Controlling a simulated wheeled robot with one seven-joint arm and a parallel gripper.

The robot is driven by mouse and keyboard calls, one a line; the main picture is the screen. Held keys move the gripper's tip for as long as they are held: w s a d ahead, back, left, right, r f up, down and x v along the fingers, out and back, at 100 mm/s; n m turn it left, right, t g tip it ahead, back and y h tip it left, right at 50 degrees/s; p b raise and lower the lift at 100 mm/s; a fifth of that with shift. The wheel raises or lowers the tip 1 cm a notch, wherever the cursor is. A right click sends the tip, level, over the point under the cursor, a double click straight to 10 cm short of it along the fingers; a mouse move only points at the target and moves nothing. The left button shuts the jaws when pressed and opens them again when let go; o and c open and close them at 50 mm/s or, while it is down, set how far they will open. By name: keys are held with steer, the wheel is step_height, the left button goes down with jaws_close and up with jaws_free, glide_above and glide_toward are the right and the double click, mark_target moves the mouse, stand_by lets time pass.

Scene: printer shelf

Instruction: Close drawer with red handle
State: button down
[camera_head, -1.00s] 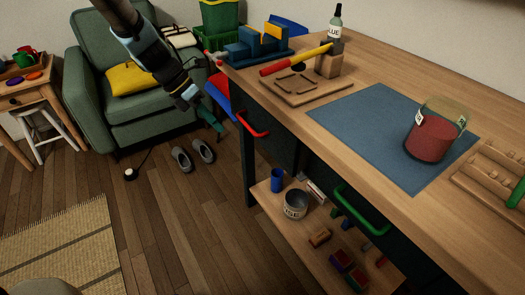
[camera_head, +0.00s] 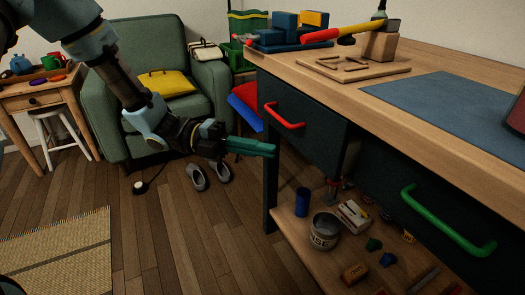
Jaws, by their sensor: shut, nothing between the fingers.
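The dark drawer front (camera_head: 318,132) with the red handle (camera_head: 284,118) is at the left end of the workbench. I cannot tell clearly how far this drawer stands out from the bench. My gripper (camera_head: 270,149) is shut and empty, its teal fingers pointing right. In the picture its tips lie just below and left of the red handle, overlapping the bench's left leg. I see no clear contact with the drawer or handle.
A green handle (camera_head: 447,220) marks another drawer to the right. The lower shelf (camera_head: 292,240) holds a blue cup (camera_head: 302,202), a tin (camera_head: 324,231) and small blocks. A green armchair (camera_head: 120,110) and grey slippers (camera_head: 196,177) are behind my arm. The floor left of the bench is mostly clear.

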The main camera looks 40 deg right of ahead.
mark_target(318, 140)
steer(key=s+d+b, duration=0.1)
steer(key=s+d, duration=0.6)
steer(key=shift+s+b, duration=0.1)
steer(key=shift+b, duration=0.3)
steer(key=shift+s+d+r+p, duration=0.1)
steer(key=shift+d+r+p, duration=0.1)
steer(key=shift+p, duration=0.35)
steer(key=d+p, duration=0.1)
steer(key=p, duration=0.1)
steer(key=s+d+p, duration=0.1)
steer(key=d+p, duration=0.1)
steer(key=shift+d, duration=0.25)
steer(key=shift+s+d+f+p, duration=0.15)
steer(key=shift+d+p, duration=0.25)
steer(key=shift+p, duration=0.05)
